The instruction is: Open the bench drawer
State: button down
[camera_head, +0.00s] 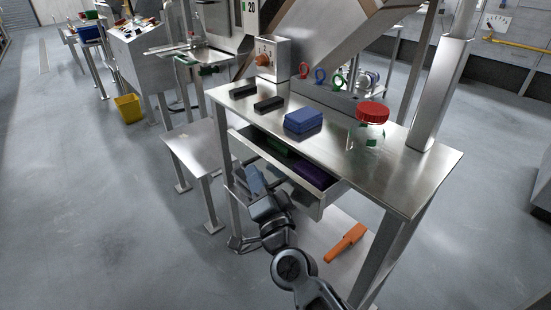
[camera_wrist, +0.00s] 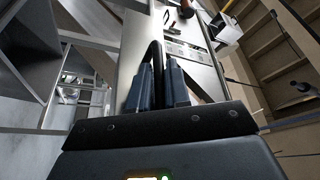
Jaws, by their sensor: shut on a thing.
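The bench drawer (camera_head: 308,202) stands partly pulled out from under the steel bench top in the head view. A green thing (camera_head: 277,147) and a purple thing (camera_head: 309,173) lie inside it. My gripper (camera_head: 255,180) is at the outer side of the drawer front, low and left of its middle. In the wrist view, the two blue-grey fingers of my gripper (camera_wrist: 158,88) are shut on the dark bar handle (camera_wrist: 156,55), which runs between them. The handle is hidden in the head view.
On the bench top (camera_head: 425,180) stand a red-lidded jar (camera_head: 371,124), a blue block (camera_head: 303,120) and two black blocks. An orange tool (camera_head: 345,243) lies on the lower shelf. A small steel table (camera_head: 192,148) stands close left of the drawer. Open floor lies in front.

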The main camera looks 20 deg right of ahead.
jog(key=s+a+p, duration=0.2)
jog(key=a, duration=0.4)
jog(key=shift+p, duration=0.3)
jog(key=c, duration=1.4)
grip_release()
jog(key=shift+c, duration=0.2)
jog(key=v, duration=0.8)
